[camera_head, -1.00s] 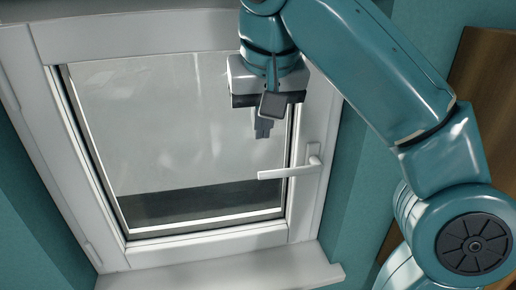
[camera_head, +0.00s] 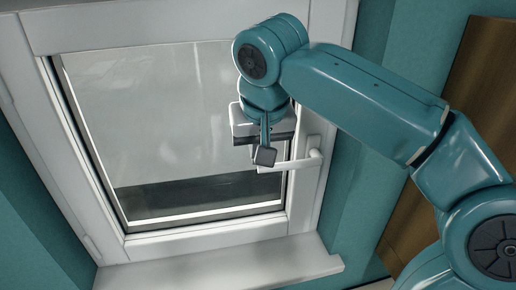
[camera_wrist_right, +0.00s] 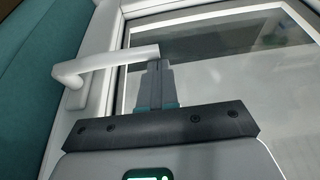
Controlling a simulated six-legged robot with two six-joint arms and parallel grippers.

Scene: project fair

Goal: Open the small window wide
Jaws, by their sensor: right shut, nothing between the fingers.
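The small window has a white frame (camera_head: 110,245) around a grey pane (camera_head: 150,110) and appears closed. Its white handle (camera_head: 312,160) is on the right side, with the lever pointing left, roughly level. The handle also shows in the right wrist view (camera_wrist_right: 100,63). My right gripper (camera_wrist_right: 158,66) is shut and empty, its fingertips close to the lever's free end; I cannot tell whether they touch it. My left gripper is not in view.
A white sill (camera_head: 220,268) juts out below the window. Teal wall (camera_head: 375,100) flanks the frame. A brown wooden panel (camera_head: 470,120) stands at the right, partly behind my right arm. Hinges (camera_head: 90,246) are on the frame's left side.

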